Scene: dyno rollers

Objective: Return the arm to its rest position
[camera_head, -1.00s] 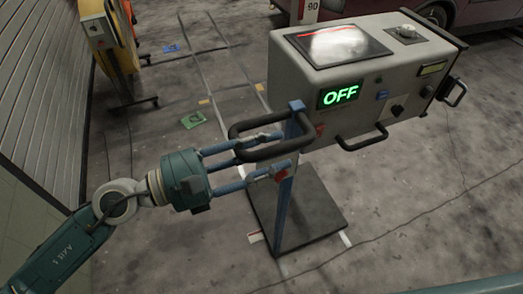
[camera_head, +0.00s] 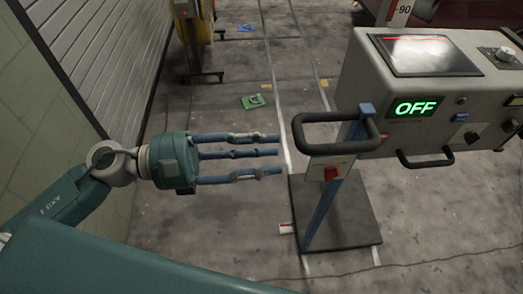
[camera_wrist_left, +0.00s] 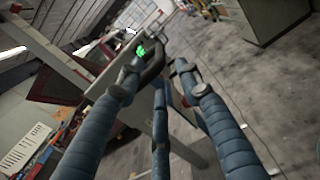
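My left gripper (camera_head: 275,152) comes in from the left in the head view, its blue fingers spread apart and empty. The fingertips point at the console's black handle (camera_head: 322,117), with a small gap between them. In the left wrist view the fingers (camera_wrist_left: 165,85) are apart with nothing between them, and the console's green display (camera_wrist_left: 140,50) shows beyond. The grey console (camera_head: 355,75) stands at the right on a blue post, its display (camera_head: 415,108) reading OFF. My right gripper is not in view.
The console's dark base plate (camera_head: 345,225) lies on the floor. A green card (camera_head: 253,101) lies on the floor behind the gripper. A slatted wall (camera_head: 110,50) runs along the left. A yellow stand (camera_head: 195,25) is at the back left.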

